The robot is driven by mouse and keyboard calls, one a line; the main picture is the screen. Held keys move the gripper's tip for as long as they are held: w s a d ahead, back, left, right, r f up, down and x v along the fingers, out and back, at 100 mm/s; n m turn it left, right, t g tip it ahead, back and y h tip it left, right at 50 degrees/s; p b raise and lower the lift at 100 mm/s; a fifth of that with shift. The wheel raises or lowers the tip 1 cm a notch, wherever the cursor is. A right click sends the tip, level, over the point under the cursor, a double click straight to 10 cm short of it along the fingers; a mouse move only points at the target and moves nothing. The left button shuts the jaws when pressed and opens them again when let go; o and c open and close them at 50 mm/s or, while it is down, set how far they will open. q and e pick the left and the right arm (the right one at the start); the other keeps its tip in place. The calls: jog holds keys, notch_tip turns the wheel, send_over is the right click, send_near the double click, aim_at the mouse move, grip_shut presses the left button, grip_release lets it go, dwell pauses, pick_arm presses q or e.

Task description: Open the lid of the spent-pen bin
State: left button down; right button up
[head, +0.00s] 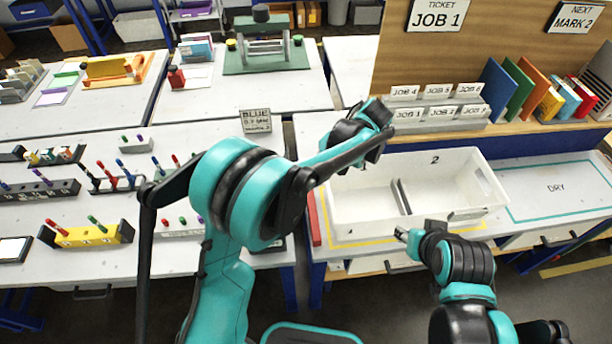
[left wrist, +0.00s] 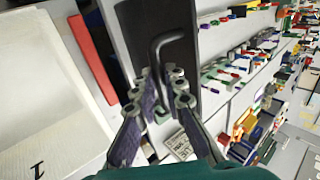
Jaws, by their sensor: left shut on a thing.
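In the left wrist view, my left gripper (left wrist: 165,103) is shut on a bent grey handle (left wrist: 156,58). The handle stands against a dark panel (left wrist: 180,35), which looks like the lid of the spent-pen bin. I cannot tell clearly how far the lid is raised. In the head view, my left arm hides the bin, the handle and the left fingers. My right gripper (head: 404,235) is in front of the white tray, apart from the bin; its fingers are too small to read.
The white tray (head: 470,178) and a red strip (head: 314,218) lie right of the hidden bin. The tray and red strip (left wrist: 93,55) show left of the panel in the wrist view. Pen racks (head: 88,236) fill the left table. The DRY area (head: 556,188) is clear.

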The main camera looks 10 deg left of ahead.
pick_arm(q)
jog(key=shift+d+f, duration=0.4)
pick_arm(e)
jog(key=shift+f, duration=0.1)
pick_arm(q)
jog(key=c, duration=1.6)
grip_release()
jog(key=shift+w+d, duration=0.1)
jog(key=shift+w, duration=0.15)
pick_arm(e)
jog(key=shift+w+d, duration=0.15)
jog(key=shift+d, duration=0.05)
pick_arm(q)
jog(key=shift+r, duration=0.2)
jog(key=v, duration=1.1)
jog(key=shift+d+r, duration=0.2)
jog(key=shift+r, duration=0.15)
